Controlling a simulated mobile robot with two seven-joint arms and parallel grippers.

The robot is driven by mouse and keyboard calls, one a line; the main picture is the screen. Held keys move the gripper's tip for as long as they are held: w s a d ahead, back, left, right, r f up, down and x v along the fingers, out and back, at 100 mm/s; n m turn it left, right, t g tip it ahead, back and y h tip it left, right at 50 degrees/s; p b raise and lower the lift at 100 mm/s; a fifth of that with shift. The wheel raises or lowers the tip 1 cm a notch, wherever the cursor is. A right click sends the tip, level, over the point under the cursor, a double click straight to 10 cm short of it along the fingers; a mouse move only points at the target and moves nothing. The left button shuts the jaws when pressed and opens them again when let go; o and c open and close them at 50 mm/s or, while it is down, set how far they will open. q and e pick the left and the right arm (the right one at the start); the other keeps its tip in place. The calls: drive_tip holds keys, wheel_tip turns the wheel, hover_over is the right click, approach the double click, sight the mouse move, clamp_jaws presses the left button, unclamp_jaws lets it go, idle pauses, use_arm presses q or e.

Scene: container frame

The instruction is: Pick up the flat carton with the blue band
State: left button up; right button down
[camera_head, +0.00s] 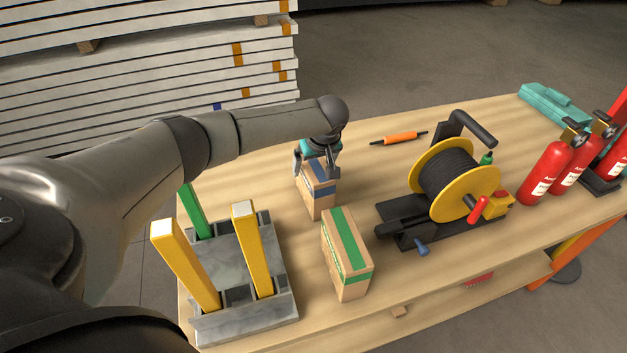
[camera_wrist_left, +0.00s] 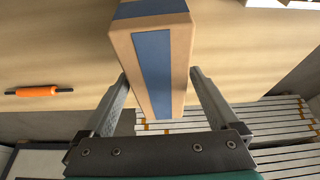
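The flat carton with the blue band (camera_head: 321,200) stands upright on the table, below my left gripper (camera_head: 316,168). In the left wrist view the carton (camera_wrist_left: 154,62) lies between the two fingers of my left gripper (camera_wrist_left: 158,80). The fingers are spread around it, with a narrow gap at the tips on each side. I see no clear grip. The gripper hides part of the carton's top in the head view. My right gripper is not in view.
A carton with a green band (camera_head: 346,254) stands close in front. A grey rack (camera_head: 240,250) with yellow and green posts is at the left. A yellow cable reel (camera_head: 452,180), an orange-handled tool (camera_head: 399,138) and red extinguishers (camera_head: 548,172) are at the right. Stacked boards (camera_head: 150,85) stand behind.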

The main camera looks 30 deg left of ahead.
use_arm(q)
clamp_jaws()
idle(0.6)
drive_tip(key=shift+r, duration=0.1)
